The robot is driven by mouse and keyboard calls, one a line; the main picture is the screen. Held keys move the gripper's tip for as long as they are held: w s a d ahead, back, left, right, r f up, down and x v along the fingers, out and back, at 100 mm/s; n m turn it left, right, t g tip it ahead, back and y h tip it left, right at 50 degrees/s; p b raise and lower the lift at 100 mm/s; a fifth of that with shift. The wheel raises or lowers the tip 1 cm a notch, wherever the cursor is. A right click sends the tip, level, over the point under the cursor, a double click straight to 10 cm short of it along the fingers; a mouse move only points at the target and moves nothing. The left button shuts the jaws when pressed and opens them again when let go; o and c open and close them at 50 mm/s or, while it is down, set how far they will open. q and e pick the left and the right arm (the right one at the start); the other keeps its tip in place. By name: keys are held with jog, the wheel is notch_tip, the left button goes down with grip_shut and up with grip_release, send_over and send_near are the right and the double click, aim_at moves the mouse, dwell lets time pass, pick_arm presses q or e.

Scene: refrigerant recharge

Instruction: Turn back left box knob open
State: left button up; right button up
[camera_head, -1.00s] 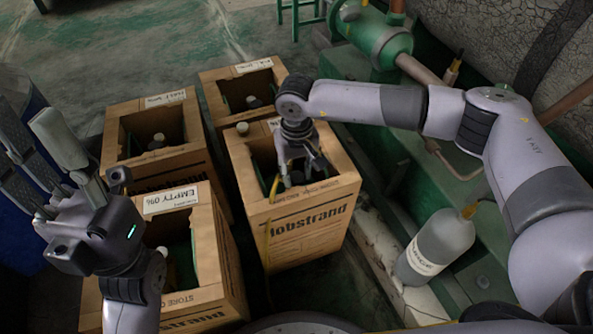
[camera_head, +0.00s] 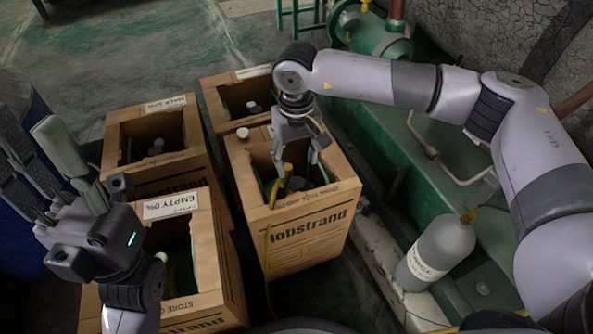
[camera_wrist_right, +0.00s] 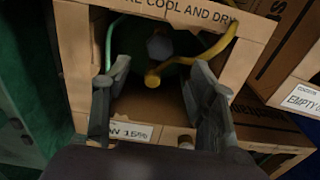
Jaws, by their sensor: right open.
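The back left box (camera_head: 118,135) is an open cardboard carton in the head view. A small dark valve top (camera_head: 156,147) shows in its shadowed opening; its knob is too small and dark to judge. My right gripper (camera_head: 297,160) is open and empty above the front right box (camera_head: 305,228), well to the right of the back left box. The right wrist view shows its spread fingers (camera_wrist_right: 152,80) over that carton, with a yellow hose end (camera_wrist_right: 153,79) and a grey fitting (camera_wrist_right: 160,45) between them. My left gripper (camera_head: 28,135) is open and empty at the far left.
The front left box (camera_head: 225,265) carries an "EMPTY 0%" label. The back right box (camera_head: 212,98) stands behind the front right one. A grey bottle (camera_head: 440,250) stands right, beside green machinery (camera_head: 365,120). Open floor (camera_head: 130,50) lies behind the boxes.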

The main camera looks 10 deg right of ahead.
jog(key=shift+r, duration=2.4)
